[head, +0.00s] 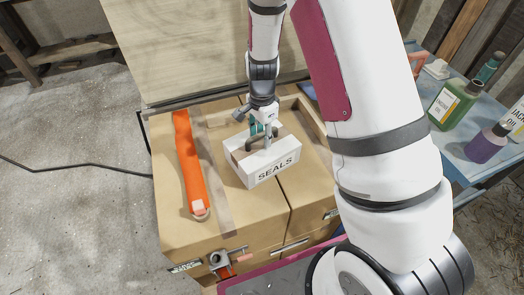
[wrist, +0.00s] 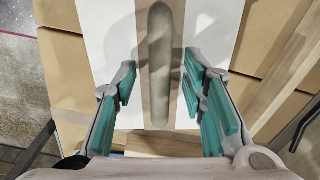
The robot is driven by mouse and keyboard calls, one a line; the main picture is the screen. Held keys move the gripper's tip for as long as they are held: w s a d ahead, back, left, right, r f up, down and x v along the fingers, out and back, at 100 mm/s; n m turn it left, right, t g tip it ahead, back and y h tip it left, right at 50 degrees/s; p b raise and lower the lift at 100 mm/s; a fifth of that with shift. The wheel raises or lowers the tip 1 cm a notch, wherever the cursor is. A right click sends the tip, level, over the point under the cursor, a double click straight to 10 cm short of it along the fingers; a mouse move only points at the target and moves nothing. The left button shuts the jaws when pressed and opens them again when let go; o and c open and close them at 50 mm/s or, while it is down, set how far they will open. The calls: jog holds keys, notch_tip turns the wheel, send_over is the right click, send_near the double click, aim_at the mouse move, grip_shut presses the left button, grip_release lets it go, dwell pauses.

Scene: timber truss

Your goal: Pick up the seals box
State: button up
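The seals box (head: 274,172) is white with "SEALS" printed on its front face, and it sits on the tan cabinet top (head: 235,222). A dark grey bar handle (wrist: 159,65) runs along the brown stripe on the box's white top (wrist: 108,35). My gripper (head: 262,130) is right above the box at the handle, partly hiding it. In the wrist view my gripper (wrist: 165,103) has its teal fingers spread wide, one on each side of the handle's near end. Clear gaps show between the fingers and the handle.
An orange strap (head: 186,160) lies left of the box. A metal clamp (head: 222,262) sits at the cabinet's front edge. A blue table (head: 462,165) at right holds a green bottle (head: 449,105) and a purple bottle (head: 486,144). A tan panel (head: 190,50) stands behind.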

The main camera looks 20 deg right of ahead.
grip_shut()
jog(key=shift+r, duration=0.15)
